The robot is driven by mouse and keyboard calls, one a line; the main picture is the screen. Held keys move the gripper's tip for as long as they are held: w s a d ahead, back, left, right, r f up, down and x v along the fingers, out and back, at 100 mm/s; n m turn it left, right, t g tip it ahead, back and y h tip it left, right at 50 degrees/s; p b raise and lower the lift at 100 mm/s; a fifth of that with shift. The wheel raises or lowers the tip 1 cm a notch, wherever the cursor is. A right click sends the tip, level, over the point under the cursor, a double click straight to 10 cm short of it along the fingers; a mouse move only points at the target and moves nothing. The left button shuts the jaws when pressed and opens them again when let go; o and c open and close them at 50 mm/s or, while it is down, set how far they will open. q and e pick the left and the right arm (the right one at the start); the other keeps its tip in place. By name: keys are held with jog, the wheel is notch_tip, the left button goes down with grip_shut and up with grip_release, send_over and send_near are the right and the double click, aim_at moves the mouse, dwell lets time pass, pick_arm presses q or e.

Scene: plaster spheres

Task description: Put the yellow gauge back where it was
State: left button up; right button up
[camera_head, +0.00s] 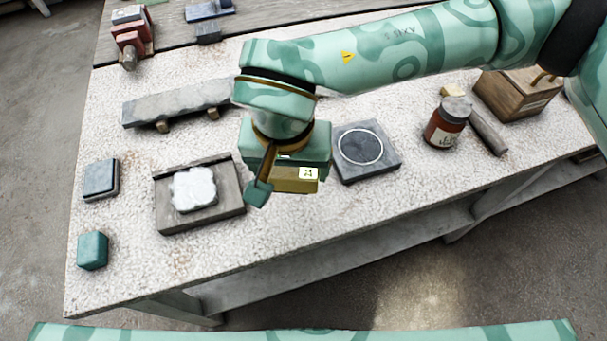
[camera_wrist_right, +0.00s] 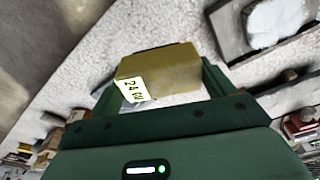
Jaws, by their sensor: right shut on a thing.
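The yellow gauge (camera_head: 296,179) is a brass-yellow block with a pale label on one end. My right gripper (camera_head: 285,184) is shut on it, between the grey tray and the dark square plate. In the right wrist view the gauge (camera_wrist_right: 165,66) sits between the two green fingers (camera_wrist_right: 172,92), and its label shows "24" and further marks. It appears to be over the white tabletop; its exact height is unclear. One finger is mostly hidden in the head view. My left gripper is not in view.
Left of the gripper is a grey tray (camera_head: 167,219) holding a white lump (camera_head: 193,189). Right is a dark plate (camera_head: 386,163) with a white ring. A brown jar (camera_head: 445,128) and wooden box (camera_head: 518,96) stand farther right. The table's (camera_head: 330,222) front strip is clear.

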jog(key=w+f, duration=0.1)
jog(key=w+d+f, duration=0.1)
jog(key=f, duration=0.1)
jog(key=w+f+b, duration=0.1)
jog(key=shift+w+d+f, duration=0.1)
jog(key=shift+d+f, duration=0.15)
jog(key=shift+f, duration=0.15)
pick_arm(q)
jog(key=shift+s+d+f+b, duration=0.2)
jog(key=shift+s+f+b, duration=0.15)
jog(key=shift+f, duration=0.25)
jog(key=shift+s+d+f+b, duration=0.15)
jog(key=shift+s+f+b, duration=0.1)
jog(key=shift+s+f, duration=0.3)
pick_arm(e)
jog(key=shift+w+d+f, duration=0.1)
jog(key=shift+w+f, duration=0.05)
jog(key=shift+f, duration=0.8)
jog(key=shift+w+f, duration=0.15)
jog(key=shift+f, duration=0.75)
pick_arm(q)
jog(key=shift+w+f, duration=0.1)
pick_arm(e)
jog(key=shift+f, duration=0.2)
jog(key=o, duration=0.8)
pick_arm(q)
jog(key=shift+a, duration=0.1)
pick_arm(e)
jog(key=shift+r, duration=0.2)
